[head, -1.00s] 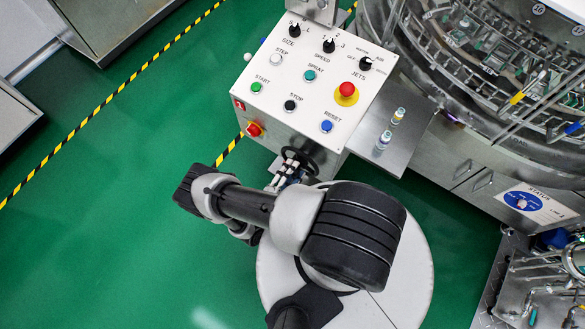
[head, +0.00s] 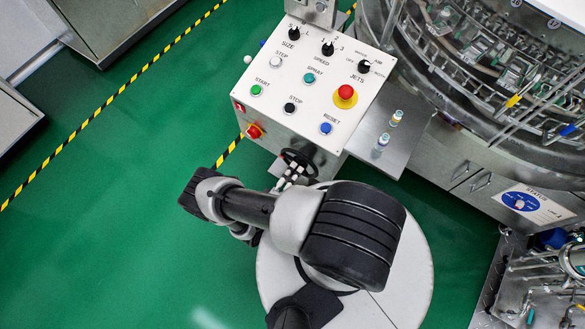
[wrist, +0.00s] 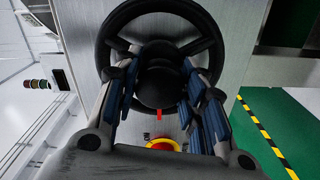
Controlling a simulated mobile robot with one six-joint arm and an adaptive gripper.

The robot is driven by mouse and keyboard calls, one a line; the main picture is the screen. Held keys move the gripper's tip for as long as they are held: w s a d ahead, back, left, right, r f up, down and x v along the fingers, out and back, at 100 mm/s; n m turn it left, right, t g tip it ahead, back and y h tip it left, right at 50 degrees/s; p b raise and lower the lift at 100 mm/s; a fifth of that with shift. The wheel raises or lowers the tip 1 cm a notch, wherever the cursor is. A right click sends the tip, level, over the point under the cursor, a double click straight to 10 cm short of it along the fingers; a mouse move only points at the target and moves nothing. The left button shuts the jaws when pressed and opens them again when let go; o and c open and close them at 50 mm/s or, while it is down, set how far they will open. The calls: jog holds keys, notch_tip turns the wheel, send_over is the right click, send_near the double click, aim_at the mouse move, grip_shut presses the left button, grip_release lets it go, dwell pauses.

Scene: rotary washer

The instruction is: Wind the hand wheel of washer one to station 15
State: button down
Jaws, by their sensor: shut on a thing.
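The black hand wheel (head: 299,157) of the washer sits on the front of the white control box, low down, and is partly hidden by my arm and fingers. In the wrist view the wheel (wrist: 114,21) fills the top middle, with a round rim, spokes and a dark hub. My gripper (wrist: 160,82) is shut on the wheel, its two blue-padded fingers on either side of the hub. A small red mark (wrist: 159,115) shows just below the hub. In the head view my gripper (head: 291,173) is small.
The control box (head: 310,72) carries knobs and coloured buttons, with a red-and-yellow switch (head: 254,131) on its front. A steel shelf with two vials (head: 383,139) is beside it. The round washer (head: 480,80) stands at right. Green floor is clear at left.

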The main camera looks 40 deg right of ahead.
dwell(0.4)
jog(key=c, duration=1)
grip_release()
jog(key=shift+a, duration=0.1)
jog(key=v, duration=1.1)
jog(key=shift+s+a, duration=0.15)
jog(key=shift+a, duration=0.25)
